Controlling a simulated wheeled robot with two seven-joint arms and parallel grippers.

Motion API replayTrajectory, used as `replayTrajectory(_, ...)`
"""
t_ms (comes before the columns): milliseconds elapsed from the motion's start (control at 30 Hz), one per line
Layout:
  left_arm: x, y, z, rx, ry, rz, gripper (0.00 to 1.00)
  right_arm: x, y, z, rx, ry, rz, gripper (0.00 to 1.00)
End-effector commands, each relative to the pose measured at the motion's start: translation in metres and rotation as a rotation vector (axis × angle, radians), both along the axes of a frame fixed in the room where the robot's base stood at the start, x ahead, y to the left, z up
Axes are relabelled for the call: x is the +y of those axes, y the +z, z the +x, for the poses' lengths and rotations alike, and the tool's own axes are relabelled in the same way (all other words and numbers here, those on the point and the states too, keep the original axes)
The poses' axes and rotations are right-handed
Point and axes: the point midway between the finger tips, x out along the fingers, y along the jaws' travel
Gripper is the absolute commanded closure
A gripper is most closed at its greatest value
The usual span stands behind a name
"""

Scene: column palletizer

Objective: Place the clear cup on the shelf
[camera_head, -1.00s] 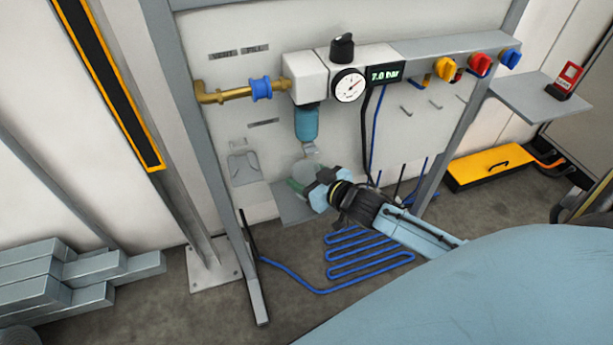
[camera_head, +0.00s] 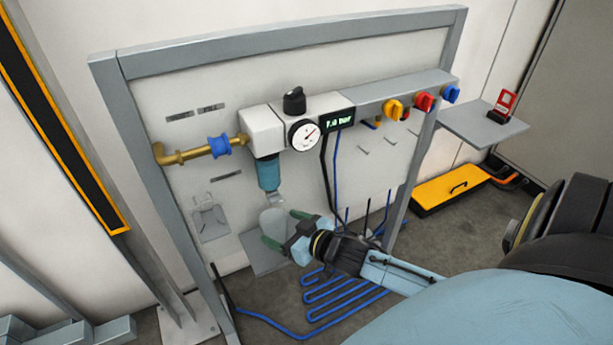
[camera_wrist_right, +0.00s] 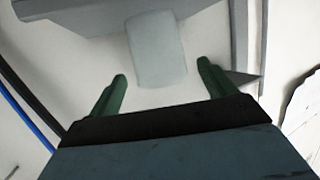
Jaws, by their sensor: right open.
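The clear cup (camera_head: 273,221) is a pale, see-through cup under the filter bowl. It appears to stand on the small grey shelf (camera_head: 262,259) low on the panel. My right gripper (camera_head: 285,229) has green fingers and is open, just in front of the cup. In the right wrist view the cup (camera_wrist_right: 157,50) lies beyond and between the spread fingertips (camera_wrist_right: 162,76), with a gap on each side. Its far end meets the grey shelf (camera_wrist_right: 80,20). My left gripper is not in view.
The blue filter bowl (camera_head: 268,174) and its nozzle hang just above the cup. Black and blue hoses (camera_head: 335,175) run down right of it. A blue coiled hose (camera_head: 335,290) lies below.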

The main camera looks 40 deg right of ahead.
Motion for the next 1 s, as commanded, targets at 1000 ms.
replayTrajectory(1000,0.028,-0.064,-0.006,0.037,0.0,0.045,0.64,0.003,-0.096,-0.152,0.64,-0.144,-0.207,0.17)
